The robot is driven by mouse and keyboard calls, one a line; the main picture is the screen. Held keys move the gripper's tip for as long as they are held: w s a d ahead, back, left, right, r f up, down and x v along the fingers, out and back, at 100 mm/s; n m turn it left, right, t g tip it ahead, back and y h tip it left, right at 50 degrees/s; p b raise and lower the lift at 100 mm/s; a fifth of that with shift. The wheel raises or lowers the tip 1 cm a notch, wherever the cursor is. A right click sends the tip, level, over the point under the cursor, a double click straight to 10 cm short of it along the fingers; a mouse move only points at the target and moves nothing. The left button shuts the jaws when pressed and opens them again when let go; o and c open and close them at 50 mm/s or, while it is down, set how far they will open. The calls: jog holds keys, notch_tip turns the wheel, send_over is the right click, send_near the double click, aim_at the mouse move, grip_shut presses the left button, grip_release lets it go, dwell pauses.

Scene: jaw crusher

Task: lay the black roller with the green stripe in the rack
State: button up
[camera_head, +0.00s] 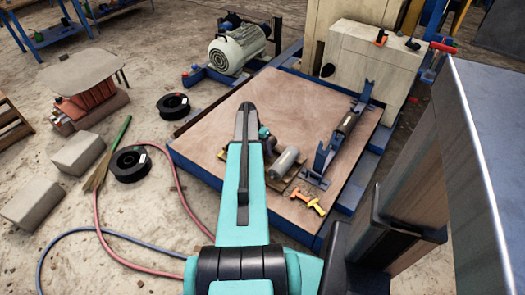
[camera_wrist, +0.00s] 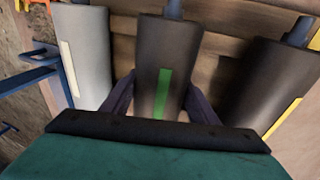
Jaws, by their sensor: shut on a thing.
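The black roller with the green stripe (camera_wrist: 165,55) lies between the two fingers of my gripper (camera_wrist: 158,90) in the wrist view, and they are shut on it. It is over the wooden slats (camera_wrist: 215,50); I cannot tell whether it still touches them. A grey roller with a white stripe (camera_wrist: 86,50) lies to its left, and a dark roller with a yellow stripe (camera_wrist: 268,80) to its right. In the head view the grey roller (camera_head: 286,162) shows beside my arm, which hides much of the gripper and the held roller. The blue rack (camera_head: 322,158) stands to the right, with a dark roller (camera_head: 347,124) in it.
Yellow and orange tools (camera_head: 309,201) lie on the brown platform (camera_head: 215,130) near the rack. A grey motor (camera_head: 237,48) stands behind. A pale machine block (camera_head: 365,65) is beyond the rack. Black spools (camera_head: 130,163) and hoses lie on the floor at left.

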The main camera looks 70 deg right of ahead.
jog(key=shift+f, duration=0.1)
jog(key=o, duration=1.9)
jog(key=shift+w, duration=0.1)
jog(key=shift+f, duration=0.1)
jog(key=p+v, duration=0.1)
jog(key=v, duration=1.3)
